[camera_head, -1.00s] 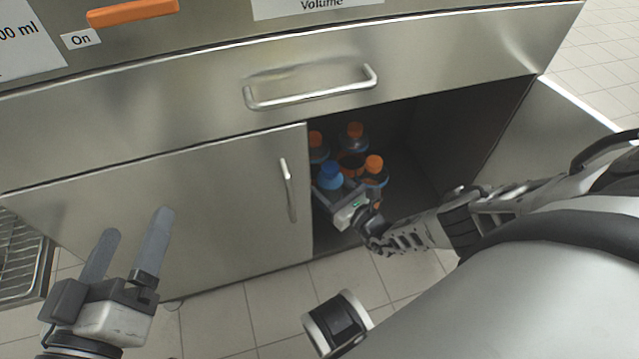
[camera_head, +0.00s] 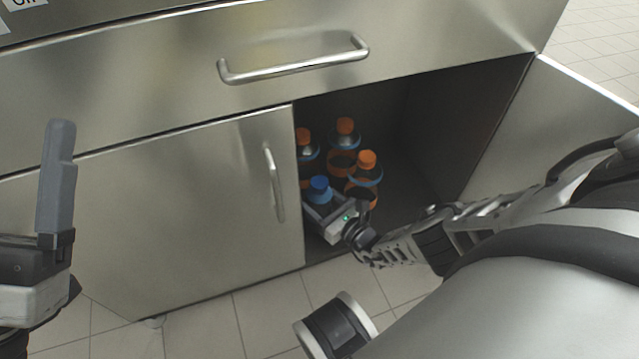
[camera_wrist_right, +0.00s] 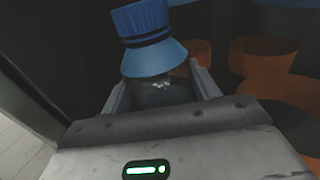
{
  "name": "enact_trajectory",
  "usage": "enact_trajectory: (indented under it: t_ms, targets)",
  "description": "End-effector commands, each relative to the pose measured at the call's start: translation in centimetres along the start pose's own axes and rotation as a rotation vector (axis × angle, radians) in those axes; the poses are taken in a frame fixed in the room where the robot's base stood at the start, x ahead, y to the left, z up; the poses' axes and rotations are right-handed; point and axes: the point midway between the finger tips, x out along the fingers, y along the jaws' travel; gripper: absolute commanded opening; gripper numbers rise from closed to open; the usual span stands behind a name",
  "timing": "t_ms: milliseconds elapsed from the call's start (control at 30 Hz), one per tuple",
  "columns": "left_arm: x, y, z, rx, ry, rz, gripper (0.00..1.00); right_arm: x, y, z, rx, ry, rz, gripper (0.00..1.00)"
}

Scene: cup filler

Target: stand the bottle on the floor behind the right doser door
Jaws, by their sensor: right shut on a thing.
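The blue-capped bottle (camera_head: 320,193) is inside the cabinet behind the open right doser door (camera_head: 563,130), near the front of the opening. My right gripper (camera_head: 324,210) is shut on it, with a finger on each side of its body. In the right wrist view the bottle (camera_wrist_right: 150,52) shows its cap and shoulder above the gripper (camera_wrist_right: 160,95). Its base is hidden, so I cannot tell if it touches the cabinet floor (camera_head: 395,215). My left gripper (camera_head: 55,185) is at the left edge, partly cut off, empty and away from the cabinet.
Several orange-capped bottles stand close behind and to the right of the blue-capped one, the nearest (camera_head: 365,180) beside my gripper. The left door (camera_head: 200,210) is shut. Its edge is just left of the held bottle. The cabinet floor farther right is clear.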

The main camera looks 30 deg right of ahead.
Motion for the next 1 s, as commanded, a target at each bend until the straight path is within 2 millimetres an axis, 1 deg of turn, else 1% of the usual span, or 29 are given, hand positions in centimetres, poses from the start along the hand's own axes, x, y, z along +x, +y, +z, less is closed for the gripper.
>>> enact_trajectory:
  t_ms: [67,100,133,400,533,567,600,667,700,900,1000]
  targets:
    - [0.0,0.0,0.0,-0.002,-0.002,-0.001,0.82,0.1,0.0,0.2,0.000,-0.004,0.000,0.16]
    - [0.0,0.0,0.0,-0.002,-0.002,-0.001,0.82,0.0,0.0,0.1,0.000,0.000,0.000,0.66]
    - [0.0,0.0,0.0,-0.003,-0.002,-0.001,0.82,0.0,0.0,0.1,0.000,0.000,0.000,0.70]
    - [0.0,0.0,0.0,-0.005,-0.004,-0.001,0.82,-0.1,0.0,0.1,0.000,0.000,0.000,0.70]
    - [0.3,-0.2,-0.1,-0.024,-0.015,-0.004,0.82,-1.0,-0.1,0.2,0.000,0.001,0.000,0.70]
    - [0.3,-0.2,0.1,-0.038,-0.031,-0.010,0.82,-1.4,-0.1,0.2,0.000,0.002,0.000,0.70]
    - [-0.1,-0.3,0.8,-0.073,-0.077,-0.029,0.82,-2.1,0.0,0.2,0.001,0.003,0.000,0.70]
    - [-0.3,-0.4,1.6,-0.123,-0.131,-0.050,0.82,-3.2,0.0,0.3,0.001,0.003,0.000,0.70]
    - [-0.5,-0.5,2.0,-0.151,-0.158,-0.060,0.82,-4.2,-0.1,0.2,0.000,0.005,-0.001,0.70]
    - [-1.3,-0.3,3.7,-0.268,-0.274,-0.098,0.82,-8.4,0.0,0.2,0.000,0.004,0.000,0.70]
    - [-1.6,-0.2,4.2,-0.302,-0.309,-0.108,0.82,-10.1,0.0,0.1,0.000,0.003,0.000,0.70]
